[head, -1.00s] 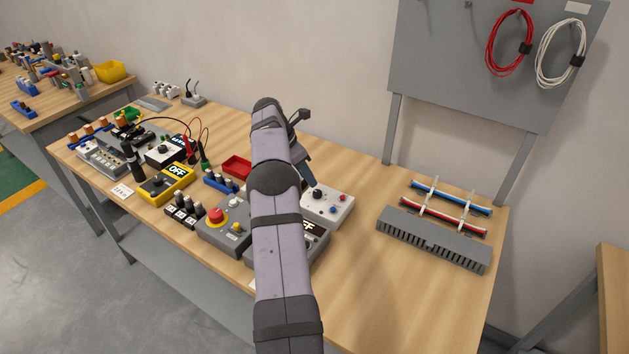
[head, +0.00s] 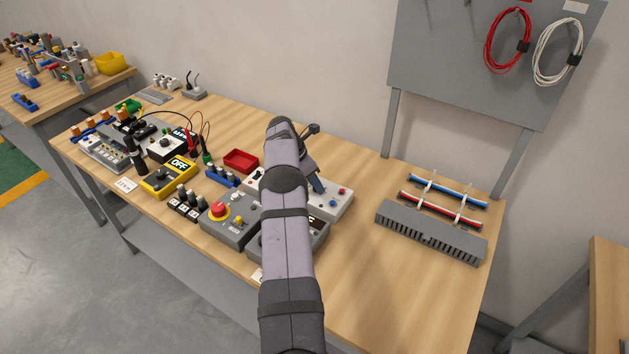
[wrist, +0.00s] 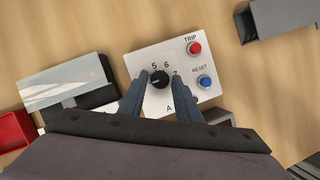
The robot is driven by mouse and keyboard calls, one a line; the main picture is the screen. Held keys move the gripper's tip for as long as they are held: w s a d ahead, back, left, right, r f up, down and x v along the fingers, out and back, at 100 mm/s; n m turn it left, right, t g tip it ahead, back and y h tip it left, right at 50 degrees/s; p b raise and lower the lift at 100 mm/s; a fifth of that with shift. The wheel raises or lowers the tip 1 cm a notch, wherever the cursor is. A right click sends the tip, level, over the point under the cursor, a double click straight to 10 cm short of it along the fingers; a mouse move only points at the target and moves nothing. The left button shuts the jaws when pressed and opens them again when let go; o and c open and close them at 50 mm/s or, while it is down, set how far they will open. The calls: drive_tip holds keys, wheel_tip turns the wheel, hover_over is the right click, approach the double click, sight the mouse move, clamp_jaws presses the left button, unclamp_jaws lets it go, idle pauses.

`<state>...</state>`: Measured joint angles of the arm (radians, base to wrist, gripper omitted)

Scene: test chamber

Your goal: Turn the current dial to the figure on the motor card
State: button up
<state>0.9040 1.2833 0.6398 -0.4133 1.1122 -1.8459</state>
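The current dial is a black round knob (wrist: 159,79) on a white relay box (wrist: 140,60) with the figures 5, 6 and 7 and a letter A. A pale mark shows on the knob's left side. My gripper (wrist: 161,76) is open, with one blue-grey finger on each side of the knob and small gaps showing. Its height over the knob is hard to tell. In the head view my gripper (head: 319,188) is over the box (head: 338,203), and my arm hides the dial.
The box also has a red TRIP button (wrist: 194,48) and a blue RESET button (wrist: 204,82). Left of my arm stand a grey box with a red stop button (head: 220,209) and a red tray (head: 241,160). A grey slotted duct (head: 430,232) lies right, with clear table between.

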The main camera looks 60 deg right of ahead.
clamp_jaws()
drive_tip(key=c, duration=0.7)
unclamp_jaws()
drive_tip(key=shift+w+d+m+b, duration=0.1)
drive_tip(key=shift+d+m+b, duration=0.05)
drive_tip(key=shift+m+b, duration=0.45)
drive_tip(key=shift+c, duration=0.2)
drive_tip(key=shift+m+b, duration=0.3)
drive_tip(key=shift+b, duration=0.1)
drive_tip(key=shift+g, duration=0.3)
drive_tip(key=o, duration=0.7)
drive_tip(key=shift+a, duration=0.2)
drive_tip(key=shift+o, duration=0.2)
drive_tip(key=shift+r, duration=0.15)
